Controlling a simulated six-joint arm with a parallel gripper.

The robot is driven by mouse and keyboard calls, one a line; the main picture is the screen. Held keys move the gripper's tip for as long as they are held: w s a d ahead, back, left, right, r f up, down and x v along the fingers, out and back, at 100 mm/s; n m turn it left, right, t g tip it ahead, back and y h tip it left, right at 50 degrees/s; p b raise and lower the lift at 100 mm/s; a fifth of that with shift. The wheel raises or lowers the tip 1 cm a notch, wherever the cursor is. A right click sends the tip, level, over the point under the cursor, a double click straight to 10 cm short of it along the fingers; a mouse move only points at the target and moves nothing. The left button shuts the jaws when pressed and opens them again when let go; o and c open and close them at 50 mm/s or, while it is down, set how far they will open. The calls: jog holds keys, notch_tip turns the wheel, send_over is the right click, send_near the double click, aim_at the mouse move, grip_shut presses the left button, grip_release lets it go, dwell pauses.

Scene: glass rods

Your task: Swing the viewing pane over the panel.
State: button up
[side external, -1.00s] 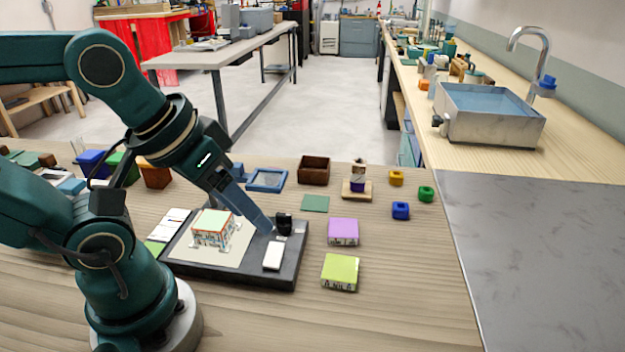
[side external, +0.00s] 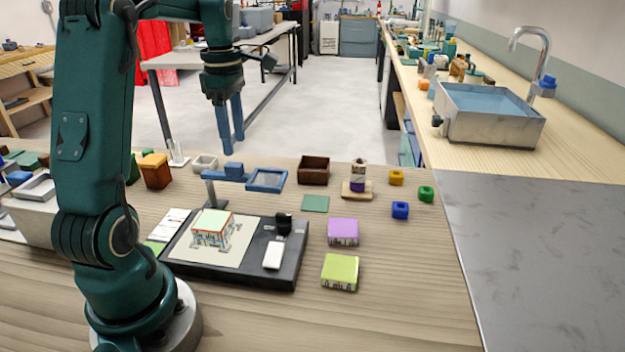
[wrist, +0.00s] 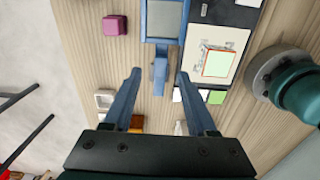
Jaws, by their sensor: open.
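The viewing pane (side external: 267,180) is a blue square frame on a blue arm with a post, standing behind the panel. It is clear of the panel, not over it. The panel (side external: 258,262) is a dark board with a cream sheet, a small printed box, a black knob and a white block. My gripper (side external: 231,145) is open and empty, pointing down, high above the pane's blue arm. In the wrist view the blue arm (wrist: 160,72) shows between my fingertips (wrist: 159,76), and the pane's frame (wrist: 164,22) lies beyond them. Contact is not visible.
Purple (side external: 343,232) and lime (side external: 340,271) blocks sit right of the panel. A brown open box (side external: 314,170), a green square (side external: 315,204) and a small stacked stand (side external: 357,183) lie behind. The front right of the wooden table is clear.

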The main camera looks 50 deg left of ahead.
aim_at(233, 164)
jog(key=shift+s+a+f, duration=0.35)
jog(key=shift+f, duration=2.5)
grip_shut()
